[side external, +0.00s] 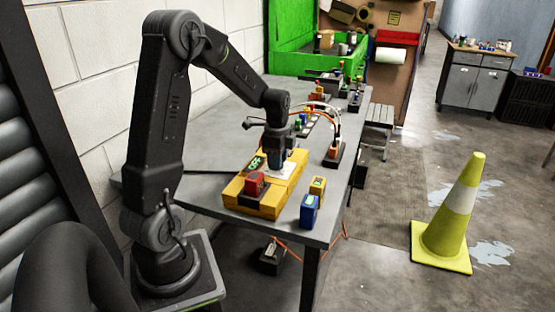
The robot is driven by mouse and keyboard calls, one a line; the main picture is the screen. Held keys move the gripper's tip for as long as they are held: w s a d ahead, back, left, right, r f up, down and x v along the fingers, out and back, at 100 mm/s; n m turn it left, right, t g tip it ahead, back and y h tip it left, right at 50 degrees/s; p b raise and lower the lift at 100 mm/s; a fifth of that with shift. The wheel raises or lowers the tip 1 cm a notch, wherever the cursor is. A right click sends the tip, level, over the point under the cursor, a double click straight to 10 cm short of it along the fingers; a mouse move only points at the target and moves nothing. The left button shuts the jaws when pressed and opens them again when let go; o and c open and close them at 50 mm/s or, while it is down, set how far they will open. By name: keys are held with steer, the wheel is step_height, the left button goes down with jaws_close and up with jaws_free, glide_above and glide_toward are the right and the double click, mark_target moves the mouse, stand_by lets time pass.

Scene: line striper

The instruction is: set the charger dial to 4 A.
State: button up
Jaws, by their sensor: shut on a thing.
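The yellow charger (268,207) lies on the grey table near its front end. A pale plate (288,170) shows on its top. My gripper (275,165) points down onto the far part of the charger, beside this plate, and is shut there. The dial is hidden by my fingers or too small to make out, so its setting cannot be read. A red battery block (255,184) sits on the near part of the charger, and a dark block with green (256,163) sits at its left.
A blue battery (309,211) and a yellow one (318,187) stand to the charger's right, near the table edge. Several small blocks, an orange cable (325,106) and a dark-based orange unit (334,154) lie farther back. A traffic cone (453,215) stands on the floor.

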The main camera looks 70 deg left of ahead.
steer(key=shift+s, duration=0.1)
steer(key=o, duration=0.9)
step_height(320, 180, up, 14)
steer(key=shift+f, duration=0.1)
stand_by(0.5)
steer(key=s+d+r+n+t+y, duration=0.1)
steer(key=s+d+n, duration=0.1)
steer(key=d, duration=0.6)
steer(key=s+d+r+n+t, duration=0.2)
steer(key=d, duration=0.5)
steer(key=s+d+f+n+t, duration=0.1)
steer(key=s+d, duration=0.2)
steer(key=s+d+f+n, duration=0.1)
steer(key=s+d+n, duration=0.1)
steer(key=s+d, duration=0.1)
steer(key=s+d+f+n+t+h, duration=0.1)
steer(key=s+d+n, duration=0.1)
steer(key=d, duration=0.1)
steer(key=shift+s+d+t, duration=0.3)
steer(key=shift+s+d, duration=0.05)
steer(key=shift+s, duration=0.05)
